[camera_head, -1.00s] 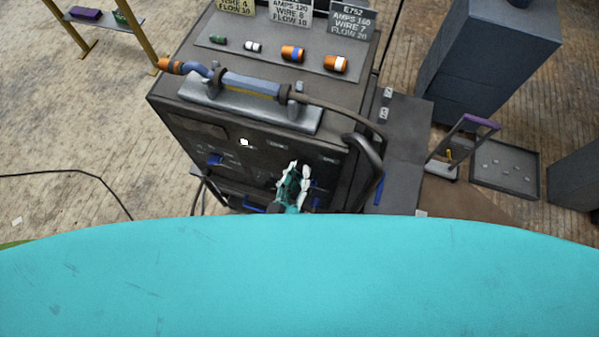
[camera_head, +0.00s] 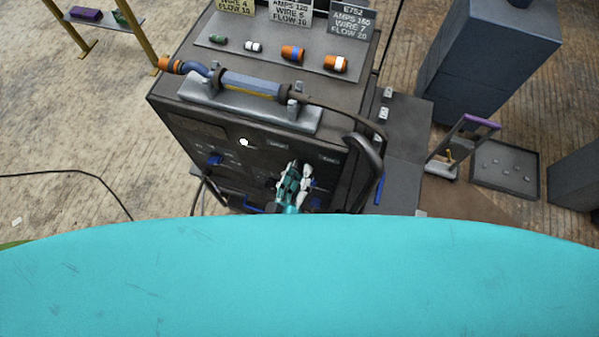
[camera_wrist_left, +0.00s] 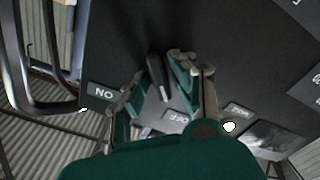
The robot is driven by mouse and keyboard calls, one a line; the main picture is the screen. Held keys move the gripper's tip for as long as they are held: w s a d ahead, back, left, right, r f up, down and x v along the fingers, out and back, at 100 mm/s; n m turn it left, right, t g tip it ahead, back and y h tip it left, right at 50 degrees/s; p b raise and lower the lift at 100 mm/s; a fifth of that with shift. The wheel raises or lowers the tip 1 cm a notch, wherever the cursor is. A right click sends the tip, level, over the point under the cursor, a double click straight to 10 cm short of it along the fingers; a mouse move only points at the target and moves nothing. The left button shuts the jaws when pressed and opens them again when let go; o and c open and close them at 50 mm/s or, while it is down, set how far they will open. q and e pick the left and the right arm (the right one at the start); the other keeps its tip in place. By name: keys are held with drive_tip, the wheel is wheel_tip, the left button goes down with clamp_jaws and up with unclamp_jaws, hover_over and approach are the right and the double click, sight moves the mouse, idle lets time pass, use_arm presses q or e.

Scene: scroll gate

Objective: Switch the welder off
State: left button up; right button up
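The welder (camera_head: 232,178) is a dark box with a control panel on its front. In the left wrist view, a dark switch lever (camera_wrist_left: 157,75) stands out from the panel near an ON label (camera_wrist_left: 103,92) and an OFF label (camera_wrist_left: 177,117), both seen upside down. I cannot tell which label the lever is set to. My left gripper (camera_head: 298,168) is at the panel's right part. In the left wrist view, its fingers (camera_wrist_left: 158,74) are apart, one on each side of the lever; contact is unclear. A white lamp (camera_head: 243,142) shows on the panel. My right gripper is not in view.
A torch (camera_head: 250,86) lies in a cradle on the welder's top, with several coloured nozzles behind it. A curved dark handle (camera_head: 366,160) stands close right of my left gripper. A blue-grey cabinet (camera_head: 485,65) and a tray (camera_head: 505,168) stand to the right.

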use_arm(q)
drive_tip(key=shift+o, duration=0.5)
drive_tip(key=shift+s+a, duration=0.1)
drive_tip(key=shift+s, duration=0.25)
drive_tip(key=v, duration=1.1)
drive_tip(key=shift+s, duration=0.15)
